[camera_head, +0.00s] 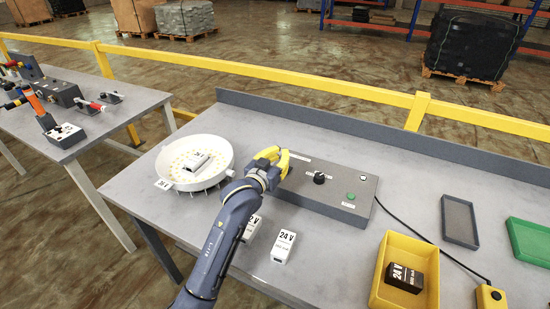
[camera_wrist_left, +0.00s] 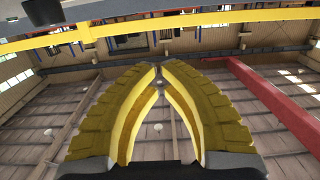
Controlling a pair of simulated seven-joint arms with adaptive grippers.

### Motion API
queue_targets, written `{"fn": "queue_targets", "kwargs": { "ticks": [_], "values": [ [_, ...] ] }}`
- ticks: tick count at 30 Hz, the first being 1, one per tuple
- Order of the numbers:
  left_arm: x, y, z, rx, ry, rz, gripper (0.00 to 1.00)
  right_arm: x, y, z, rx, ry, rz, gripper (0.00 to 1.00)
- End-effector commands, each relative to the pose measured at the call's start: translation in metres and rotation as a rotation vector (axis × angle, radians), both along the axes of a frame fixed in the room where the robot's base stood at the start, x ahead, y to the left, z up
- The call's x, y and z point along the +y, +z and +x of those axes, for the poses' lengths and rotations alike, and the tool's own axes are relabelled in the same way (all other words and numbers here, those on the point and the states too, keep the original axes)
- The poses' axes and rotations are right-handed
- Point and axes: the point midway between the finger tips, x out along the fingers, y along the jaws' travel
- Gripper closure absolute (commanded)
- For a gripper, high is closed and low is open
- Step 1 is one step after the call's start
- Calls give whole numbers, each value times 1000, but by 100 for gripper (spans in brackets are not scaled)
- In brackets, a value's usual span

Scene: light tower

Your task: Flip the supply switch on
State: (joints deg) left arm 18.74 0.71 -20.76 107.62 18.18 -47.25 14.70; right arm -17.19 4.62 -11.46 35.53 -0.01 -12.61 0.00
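A grey control box (camera_head: 330,205) lies on the grey table. On its top are a black knob (camera_head: 319,178), a green button (camera_head: 350,197) and small white labels. I cannot tell which control is the supply switch; the left end of the box is partly hidden by my left gripper. My left gripper (camera_head: 286,160) is at the left end of the box, its yellow fingers near the top surface; contact is unclear. In the left wrist view the fingertips (camera_wrist_left: 159,68) meet, with nothing seen between them. My right gripper does not show.
A round white tray (camera_head: 226,152) with a white block stands left. White 24 V blocks (camera_head: 284,246) lie in front of the box. A yellow bin (camera_head: 421,252) holds a black 24 V block. A grey tray (camera_head: 460,221) and a green tray (camera_head: 531,244) are right. A cable (camera_head: 410,234) runs from the box.

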Motion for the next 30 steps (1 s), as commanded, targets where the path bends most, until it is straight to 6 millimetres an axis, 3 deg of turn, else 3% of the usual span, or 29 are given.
{"fn": "queue_targets", "kwargs": {
  "ticks": [6,12,30],
  "values": [
    [10,10,-22,-1,0,0,100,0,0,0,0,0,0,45],
    [13,14,-31,-1,1,0,100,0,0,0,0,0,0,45],
    [16,18,-30,-12,-4,2,100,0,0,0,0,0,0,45]
  ]
}}
